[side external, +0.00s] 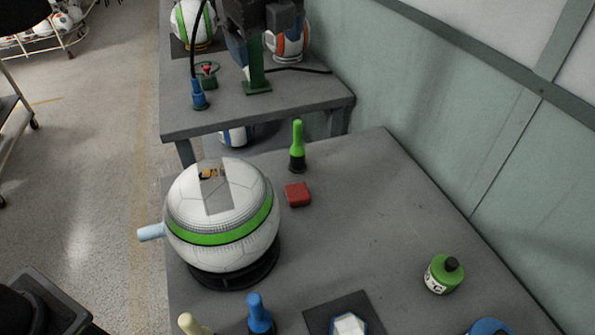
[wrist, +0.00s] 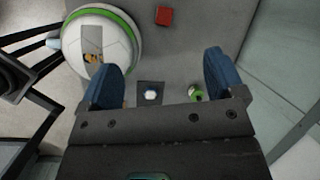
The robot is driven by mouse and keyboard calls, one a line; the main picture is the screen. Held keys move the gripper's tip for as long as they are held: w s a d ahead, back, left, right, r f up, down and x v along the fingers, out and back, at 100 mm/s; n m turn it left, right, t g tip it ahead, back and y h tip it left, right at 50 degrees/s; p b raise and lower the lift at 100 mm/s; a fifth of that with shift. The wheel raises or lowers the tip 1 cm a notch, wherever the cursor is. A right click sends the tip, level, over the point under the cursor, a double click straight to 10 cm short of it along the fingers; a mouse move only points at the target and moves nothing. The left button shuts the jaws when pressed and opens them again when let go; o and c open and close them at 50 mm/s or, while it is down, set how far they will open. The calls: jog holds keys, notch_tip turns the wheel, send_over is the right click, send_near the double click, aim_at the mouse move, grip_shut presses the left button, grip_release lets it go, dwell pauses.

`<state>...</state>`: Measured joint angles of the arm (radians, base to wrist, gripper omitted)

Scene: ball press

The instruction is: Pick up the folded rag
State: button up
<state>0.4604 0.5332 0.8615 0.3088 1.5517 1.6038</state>
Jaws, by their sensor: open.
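A small flat red piece, which looks like the folded rag (side external: 298,194), lies on the grey table, just right of the big ball and in front of a green bottle. The folded rag also shows in the wrist view (wrist: 164,17), near the top edge. My gripper (wrist: 164,65) shows in the wrist view with its two blue fingers wide apart and nothing held. The rag lies beyond the fingertips in that picture, apart from them. I cannot make out my gripper in the side view.
A white ball with a green band (side external: 222,215) sits on a dark ring stand. A green-topped bottle (side external: 297,148) stands behind the rag. A white piece (side external: 348,324) lies on a dark mat, with a green jar (side external: 443,274) to the right. The table's right middle (side external: 390,220) is clear.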

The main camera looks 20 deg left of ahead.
jog(key=w+d+f+m, duration=0.2)
jog(key=d+f+m, duration=0.3)
jog(key=d, duration=0.1)
send_near(298, 191)
jog(key=f, duration=0.2)
jog(key=shift+w+d+f+y, duration=0.15)
jog(key=shift+w+f+y, duration=0.2)
jog(key=shift+w+y, duration=0.05)
jog(key=shift+a+x, duration=0.2)
jog(key=shift+x, duration=3.1)
jog(key=shift+r, duration=0.1)
jog(key=shift+c, duration=0.4)
jog(key=c, duration=0.9)
